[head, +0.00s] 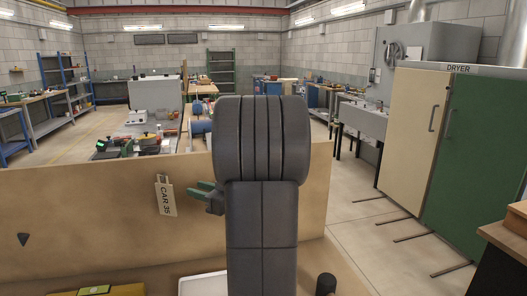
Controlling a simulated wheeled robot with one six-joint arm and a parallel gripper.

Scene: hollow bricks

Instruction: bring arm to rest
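My arm (262,200) rises through the middle of the head view, its dark grey links upright and close to the camera. My gripper (198,191) sticks out to the left from behind the arm. Its two green fingers point left and look a little apart, with nothing seen between them. A pale tag reading "CAR 35" (166,199) hangs just left of the fingertips, in front of a tan panel (90,205). I cannot tell how far the tag is from the fingers in depth. My arm hides part of the gripper and the panel.
A white tray (203,286) and a yellowish box with a green label (124,291) lie at the bottom edge. A dark pointed piece (23,239) shows at the left. Beyond the panel are cluttered benches. A cream and green dryer cabinet (465,150) stands right, beside clear floor.

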